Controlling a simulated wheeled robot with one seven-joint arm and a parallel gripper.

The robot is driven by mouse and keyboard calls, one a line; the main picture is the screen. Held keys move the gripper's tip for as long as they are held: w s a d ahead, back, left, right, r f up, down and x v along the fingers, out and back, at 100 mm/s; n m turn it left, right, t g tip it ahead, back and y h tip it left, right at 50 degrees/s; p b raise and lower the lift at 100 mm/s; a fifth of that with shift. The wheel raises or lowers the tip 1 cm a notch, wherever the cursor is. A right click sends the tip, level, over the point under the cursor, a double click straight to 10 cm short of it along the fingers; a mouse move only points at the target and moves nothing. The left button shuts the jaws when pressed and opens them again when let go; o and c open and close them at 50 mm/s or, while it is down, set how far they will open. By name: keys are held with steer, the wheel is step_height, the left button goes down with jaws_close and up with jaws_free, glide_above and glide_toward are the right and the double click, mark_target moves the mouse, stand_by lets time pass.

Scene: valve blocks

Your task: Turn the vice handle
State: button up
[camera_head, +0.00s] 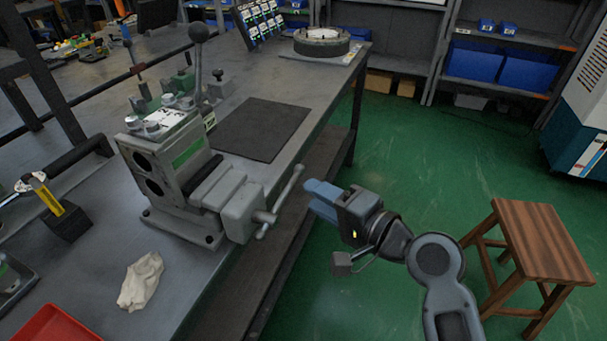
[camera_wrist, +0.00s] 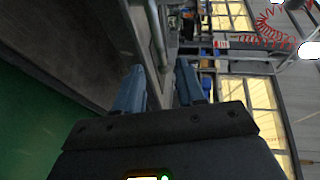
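A grey vice (camera_head: 205,185) is mounted at the right edge of the workbench. Its handle (camera_head: 281,200), a thin grey bar with rounded ends, slants across the screw at the vice's right end, upper end to the right. My gripper (camera_head: 312,196), with blue fingers, is just right of the handle, pointing left towards it, with a small gap visible. In the wrist view my gripper (camera_wrist: 160,80) has its two fingers apart with nothing between them. A thin grey bar (camera_wrist: 158,35) beyond the fingertips appears to be the handle.
The grey workbench (camera_head: 235,85) carries a dark mat (camera_head: 262,129), a white cloth (camera_head: 141,281) and a red tray (camera_head: 55,325). A round fixture (camera_head: 321,41) is at its far end. A wooden stool (camera_head: 530,240) stands right of my arm. Green floor beside the bench is open.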

mark_target(292, 181)
steer(key=x, duration=0.7)
steer(key=shift+w+a, duration=0.25)
jaws_close()
stand_by(0.4)
